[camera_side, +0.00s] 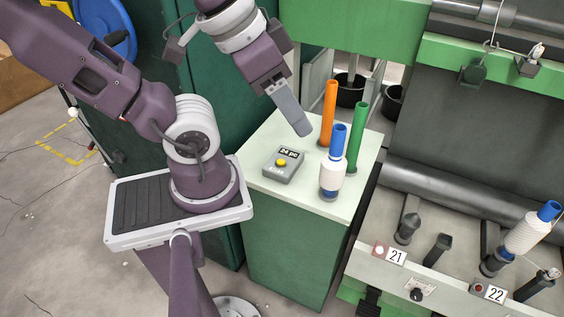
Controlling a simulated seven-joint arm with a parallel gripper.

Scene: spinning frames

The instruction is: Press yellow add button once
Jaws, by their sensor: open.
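The box stands on the pale top of a green cabinet. My gripper (302,130) points down and to the right, above and behind the box, apart from the button. Its fingers look close together from this side, so the gap between them is hard to see. Nothing shows between them.
Orange (328,112) and green (357,135) tubes and a blue tube with white yarn (332,178) stand on the cabinet top (345,209), right of the box. The spinning frame (430,240) with spindles marked 21 and 22 is at the right. The cabinet top's front left is clear.

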